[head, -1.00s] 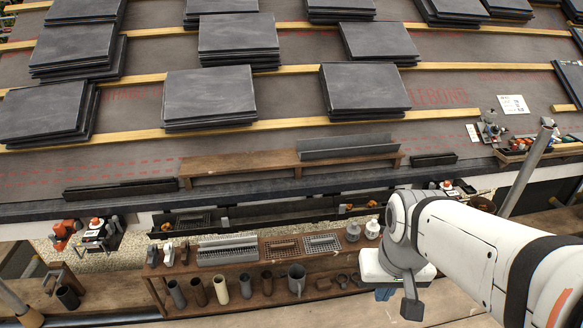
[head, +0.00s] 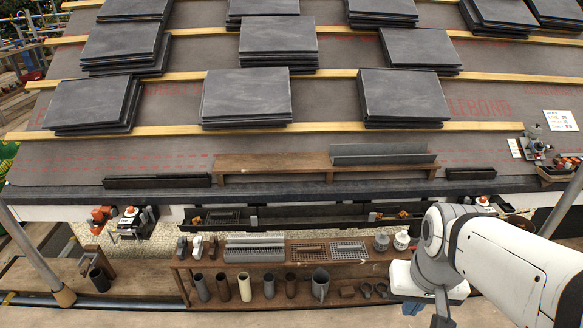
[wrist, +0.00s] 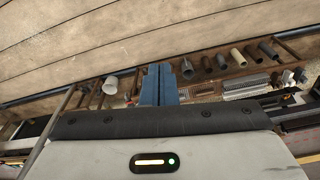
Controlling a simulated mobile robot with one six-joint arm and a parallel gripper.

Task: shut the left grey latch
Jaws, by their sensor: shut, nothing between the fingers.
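A small grey upright piece (head: 254,222) stands at the long dark gutter (head: 300,219) below the roof edge in the head view. A similar grey piece (head: 372,217) is further right along it. They may be the grey latches, but they are too small to tell whether either is open or shut. My gripper (wrist: 158,72) shows in the wrist view with its blue fingers together and nothing between them. In the head view my arm reaches in from the right, its end low near the bottom edge, in front of the shelf and away from the left grey piece.
A wooden shelf (head: 283,262) with several pipe pieces, grey brackets and grates stands in front of the gutter. A wooden bench (head: 270,177) sits on the roof's lower edge. Slate stacks (head: 246,95) lie above. A pole (head: 30,250) stands at left.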

